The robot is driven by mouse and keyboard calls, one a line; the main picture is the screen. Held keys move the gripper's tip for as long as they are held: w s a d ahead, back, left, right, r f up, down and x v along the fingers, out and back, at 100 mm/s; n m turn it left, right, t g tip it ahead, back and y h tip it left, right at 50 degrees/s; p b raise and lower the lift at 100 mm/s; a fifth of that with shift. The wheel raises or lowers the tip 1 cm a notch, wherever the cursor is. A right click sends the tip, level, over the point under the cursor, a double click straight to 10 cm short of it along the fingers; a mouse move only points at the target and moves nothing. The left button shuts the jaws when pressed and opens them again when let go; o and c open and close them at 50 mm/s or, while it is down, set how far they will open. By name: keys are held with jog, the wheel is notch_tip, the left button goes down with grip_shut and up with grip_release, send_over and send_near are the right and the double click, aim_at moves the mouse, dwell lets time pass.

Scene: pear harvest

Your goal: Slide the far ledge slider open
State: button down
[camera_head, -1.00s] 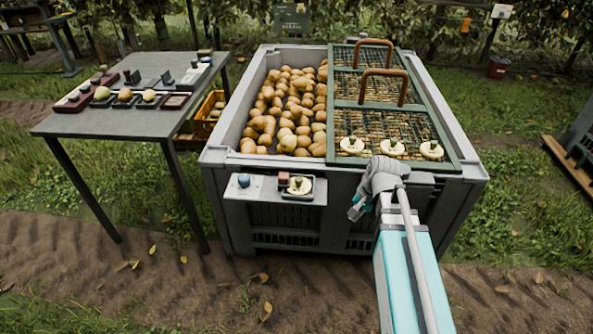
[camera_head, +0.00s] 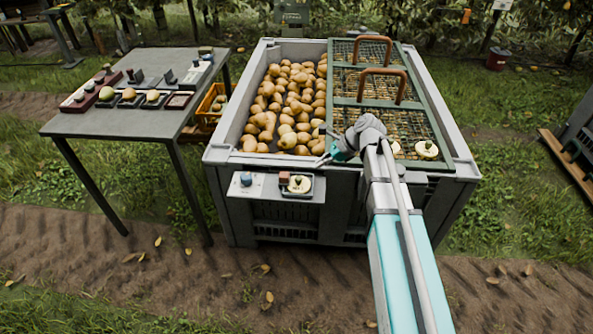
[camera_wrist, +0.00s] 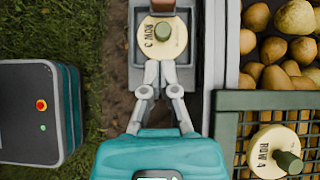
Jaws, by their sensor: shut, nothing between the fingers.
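My gripper (camera_head: 322,161) is above the front rim of the pear bin (camera_head: 222,120), up and right of the small ledge (camera_head: 243,187) in the head view. In the wrist view its shut, empty fingertips (camera_wrist: 160,72) point at a cream disc marked ROW 3 (camera_wrist: 150,32). This disc has a green knob and sits in a dark tray on the ledge; it also shows in the head view (camera_head: 300,186). A reddish-brown block (camera_head: 284,177) is beside it, and a blue knob (camera_head: 246,179) is at the ledge's left. I cannot tell which part is the far slider.
Pears (camera_head: 290,100) fill the bin's left part. A green grid lid (camera_head: 431,107) with two brown handles (camera_head: 382,72) covers the right; a disc marked ROW 4 (camera_wrist: 262,158) lies on it. A grey table (camera_head: 150,125) with small trays and fixtures stands left.

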aim_at(289, 178)
jog(key=shift+w+a+r+m, duration=0.3)
jog(key=shift+r+m, duration=0.1)
jog(key=shift+f, duration=0.1)
jog(key=shift+b+x, duration=3.45)
jog(key=shift+x, duration=1.45)
jog(key=shift+a, duration=0.2)
jog(key=shift+w, duration=0.1)
